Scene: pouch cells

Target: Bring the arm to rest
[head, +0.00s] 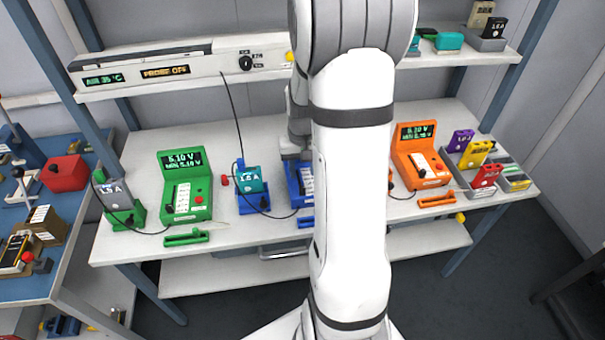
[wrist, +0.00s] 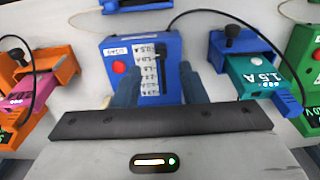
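My arm (head: 350,200) stands upright across the middle of the head view and hides part of the bench. My gripper (wrist: 158,84) shows in the wrist view with its two dark blue fingers apart and nothing held between them. The fingers are over or close to a blue charger box (wrist: 115,52) with a red button, a label strip and a black lever; the exact gap cannot be told. In the head view this blue box (head: 304,186) is partly hidden behind my arm, and the fingertips are hidden.
The white bench (head: 135,185) carries a green charger (head: 186,187) and an orange charger (head: 420,156). A teal cell (head: 251,180) sits in a blue holder beside the blue box, with cables around. A shelf (head: 150,88) runs behind. Several cells stand in trays at right.

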